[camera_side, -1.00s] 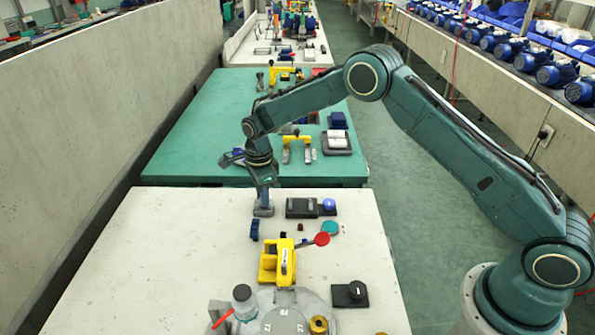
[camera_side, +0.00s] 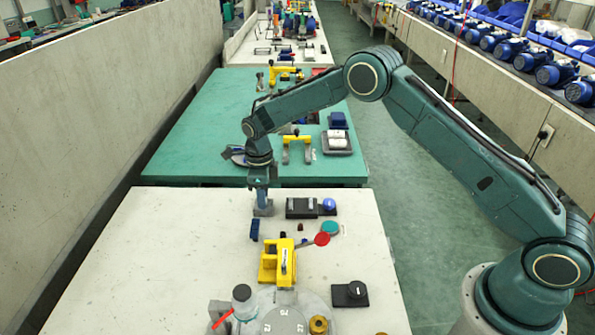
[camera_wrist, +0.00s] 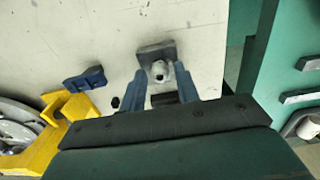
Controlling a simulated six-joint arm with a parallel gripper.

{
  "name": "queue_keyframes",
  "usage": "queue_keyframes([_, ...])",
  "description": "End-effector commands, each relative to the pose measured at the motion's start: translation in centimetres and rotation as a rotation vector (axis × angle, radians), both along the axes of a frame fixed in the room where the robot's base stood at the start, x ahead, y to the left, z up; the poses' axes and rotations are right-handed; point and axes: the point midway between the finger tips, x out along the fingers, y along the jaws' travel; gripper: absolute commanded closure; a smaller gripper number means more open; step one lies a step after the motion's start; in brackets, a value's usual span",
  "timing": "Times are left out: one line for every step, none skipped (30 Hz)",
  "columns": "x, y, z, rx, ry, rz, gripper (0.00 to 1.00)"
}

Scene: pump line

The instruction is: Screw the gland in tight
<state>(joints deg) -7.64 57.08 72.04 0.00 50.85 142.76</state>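A grey block (camera_wrist: 156,50) stands on the pale bench top and carries a small light-grey round fitting with a dark opening (camera_wrist: 161,71), which may be the gland. My gripper (camera_wrist: 161,70) points down over it, its two blue-grey fingers apart on either side of the fitting. Narrow gaps seem to show beside the fitting, so the fingers look open. In the side view my gripper (camera_side: 263,203) is low over the same block (camera_side: 264,212); the fitting is hidden there. How deep the fitting sits cannot be seen.
A yellow clamp (camera_side: 277,263) and a blue part (camera_side: 255,229) stand in front of my gripper. A black box with a blue button (camera_side: 302,207) is close on the right. A red knob (camera_side: 322,239) and round grey fixture (camera_side: 285,318) are nearer. The bench's left side is clear.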

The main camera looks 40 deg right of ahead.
Motion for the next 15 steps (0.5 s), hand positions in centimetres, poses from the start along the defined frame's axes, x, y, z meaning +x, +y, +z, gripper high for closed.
queue_keyframes([0.01,0.01,0.01,0.0,0.0,0.0,0.69])
queue_keyframes([0.0,0.0,0.01,0.0,0.0,0.001,0.69])
queue_keyframes([0.0,0.0,0.01,0.0,0.0,0.001,0.69])
queue_keyframes([0.0,0.0,0.01,0.0,0.0,0.001,0.69])
queue_keyframes([0.0,0.0,0.01,0.0,0.0,0.001,0.69])
queue_keyframes([0.0,0.0,0.01,0.0,0.0,0.001,0.69])
queue_keyframes([0.0,0.0,0.02,0.0,0.0,0.001,0.69])
queue_keyframes([0.0,0.0,0.05,0.0,0.0,0.001,0.69])
queue_keyframes([0.0,0.0,0.11,0.0,0.0,0.001,0.69])
queue_keyframes([0.01,0.01,0.17,0.0,0.0,0.001,0.69])
queue_keyframes([0.01,0.0,0.26,0.0,0.0,0.001,0.69])
queue_keyframes([0.02,0.01,0.41,0.001,-0.001,0.002,0.69])
queue_keyframes([0.03,0.0,0.54,0.0,-0.001,0.002,0.69])
queue_keyframes([0.04,0.01,0.68,0.0,-0.001,0.002,0.69])
queue_keyframes([0.03,0.01,0.89,0.0,-0.001,0.002,0.69])
